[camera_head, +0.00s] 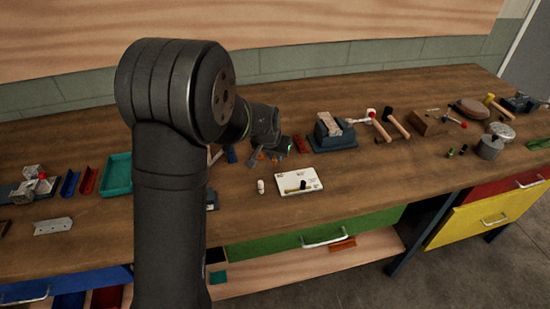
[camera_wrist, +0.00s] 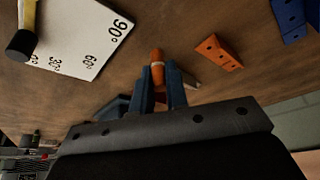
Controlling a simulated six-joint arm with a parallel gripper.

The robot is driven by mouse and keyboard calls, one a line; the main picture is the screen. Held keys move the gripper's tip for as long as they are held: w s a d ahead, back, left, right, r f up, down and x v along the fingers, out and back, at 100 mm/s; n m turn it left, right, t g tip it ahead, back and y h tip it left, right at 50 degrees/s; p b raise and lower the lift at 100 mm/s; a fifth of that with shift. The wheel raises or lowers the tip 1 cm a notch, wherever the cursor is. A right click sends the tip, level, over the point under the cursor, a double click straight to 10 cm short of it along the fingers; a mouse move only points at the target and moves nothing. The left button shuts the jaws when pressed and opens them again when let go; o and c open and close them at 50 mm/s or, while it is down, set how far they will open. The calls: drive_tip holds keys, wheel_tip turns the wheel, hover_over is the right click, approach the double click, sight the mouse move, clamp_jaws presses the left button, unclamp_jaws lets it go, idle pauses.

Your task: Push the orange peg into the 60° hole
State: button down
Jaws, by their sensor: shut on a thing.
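The orange peg (camera_wrist: 157,74) stands out between the fingers of my gripper (camera_wrist: 162,82) in the wrist view, with a pale band around it. My gripper is shut on the peg. The white board (camera_wrist: 75,22) is at the upper left of the wrist view, marked 90°, 60° and 30°. The peg is apart from it in that picture. I cannot make out the 60° hole itself. In the head view the board (camera_head: 312,187) lies on the bench, below and right of my gripper (camera_head: 287,148). The peg is not clear there.
A small black-headed mallet (camera_wrist: 20,45) with a yellow handle lies over the board's edge. An orange angled block (camera_wrist: 218,52) and a blue block (camera_wrist: 289,18) lie on the bench. A small white piece (camera_head: 261,186) stands left of the board. A vice (camera_head: 333,132) is behind it.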

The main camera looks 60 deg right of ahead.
drive_tip(key=shift+f, duration=0.75)
drive_tip(key=shift+f, duration=0.1)
drive_tip(key=c, duration=1.4)
unclamp_jaws()
drive_tip(key=shift+c, duration=0.2)
drive_tip(key=v, duration=1.1)
drive_tip(key=shift+r, duration=0.25)
drive_tip(key=shift+o, duration=0.6)
drive_tip(key=shift+s+a+r, duration=0.1)
drive_tip(key=shift+a+r, duration=0.1)
drive_tip(key=shift+r, duration=0.15)
